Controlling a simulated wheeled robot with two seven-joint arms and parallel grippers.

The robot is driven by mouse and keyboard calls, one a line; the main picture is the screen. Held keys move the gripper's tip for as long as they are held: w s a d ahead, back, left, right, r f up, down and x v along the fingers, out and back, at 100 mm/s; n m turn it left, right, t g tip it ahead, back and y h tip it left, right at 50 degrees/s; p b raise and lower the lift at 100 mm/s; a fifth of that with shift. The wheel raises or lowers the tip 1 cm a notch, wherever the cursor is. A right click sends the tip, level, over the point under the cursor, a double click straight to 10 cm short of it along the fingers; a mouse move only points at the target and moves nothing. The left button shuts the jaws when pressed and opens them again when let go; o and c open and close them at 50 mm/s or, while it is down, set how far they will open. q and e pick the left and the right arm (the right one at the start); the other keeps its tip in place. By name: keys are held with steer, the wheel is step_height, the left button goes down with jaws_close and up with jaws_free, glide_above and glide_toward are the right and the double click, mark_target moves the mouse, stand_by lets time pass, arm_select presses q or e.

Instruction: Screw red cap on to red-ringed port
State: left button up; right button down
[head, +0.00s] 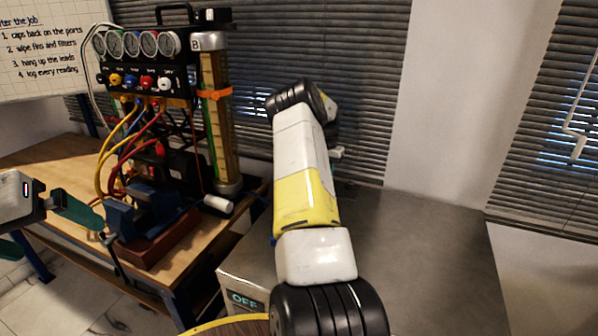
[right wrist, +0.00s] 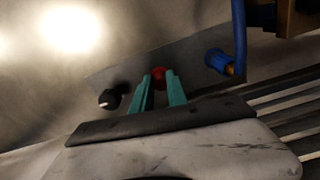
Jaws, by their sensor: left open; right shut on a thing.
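In the right wrist view, my right gripper (right wrist: 160,85) is shut on a small round red thing, which looks like the red cap (right wrist: 158,72), at its fingertips. A grey panel lies behind it; I cannot tell whether the cap touches anything. In the head view my right arm hides this gripper and the cap. My left gripper (head: 62,238) is open and empty at the left edge, left of the blue vice (head: 150,208). I cannot make out a red-ringed port in either view.
The gauge rig (head: 143,75) with several gauges, coloured knobs and hoses stands on the wooden bench (head: 45,160). A tall tube (head: 215,115) stands at its right. The right wrist view shows a black knob (right wrist: 109,99) and a blue hose (right wrist: 239,35). The grey worktop (head: 430,245) is clear at right.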

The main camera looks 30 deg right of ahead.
steer(key=m, duration=0.5)
stand_by(0.4)
steer(key=shift+d+m, duration=0.1)
steer(key=shift+m, duration=0.5)
steer(key=m, duration=0.3)
steer(key=shift+s+m, duration=0.1)
steer(key=shift+m, duration=0.6)
steer(key=shift+f, duration=0.1)
